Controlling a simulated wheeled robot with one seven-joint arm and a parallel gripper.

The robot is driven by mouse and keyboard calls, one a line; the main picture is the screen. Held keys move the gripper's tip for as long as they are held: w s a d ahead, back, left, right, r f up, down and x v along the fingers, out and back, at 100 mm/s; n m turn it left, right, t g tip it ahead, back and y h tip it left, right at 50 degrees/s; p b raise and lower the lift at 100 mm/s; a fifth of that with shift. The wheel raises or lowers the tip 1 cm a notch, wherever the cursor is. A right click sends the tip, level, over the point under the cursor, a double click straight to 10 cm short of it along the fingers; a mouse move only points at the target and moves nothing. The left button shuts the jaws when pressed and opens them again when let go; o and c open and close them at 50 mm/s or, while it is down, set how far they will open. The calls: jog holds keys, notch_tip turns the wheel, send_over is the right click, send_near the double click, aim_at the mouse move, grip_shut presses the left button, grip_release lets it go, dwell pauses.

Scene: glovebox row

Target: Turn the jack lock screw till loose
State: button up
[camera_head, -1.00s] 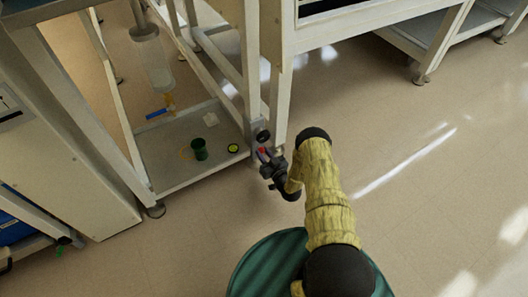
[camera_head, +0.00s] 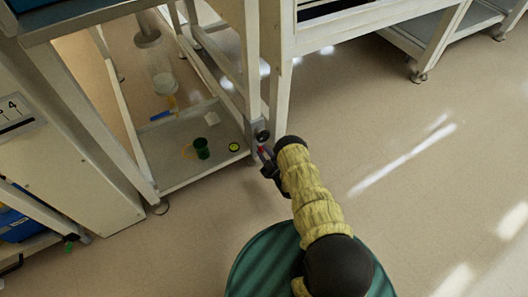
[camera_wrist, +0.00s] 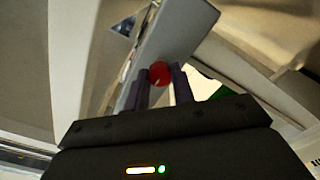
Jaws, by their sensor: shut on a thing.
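The jack lock screw (camera_wrist: 160,73) shows as a red round knob in the wrist view, on the face of a grey upright block (camera_wrist: 172,42). My gripper (camera_wrist: 160,88) has its two dark fingers on either side of the red knob and is shut on it. In the head view my gripper (camera_head: 265,158) is at the foot of the bench leg, where a small bit of the red screw (camera_head: 262,149) shows. A black round knob (camera_head: 262,135) sits just above it on the jack. How far the screw is turned cannot be told.
Bench legs stand close around my gripper. The floor (camera_head: 430,190) to the right is clear.

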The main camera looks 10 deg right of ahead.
jog(key=shift+f+n, duration=0.1)
jog(key=shift+n, duration=0.3)
jog(key=o, duration=1)
jog(key=shift+s, duration=0.1)
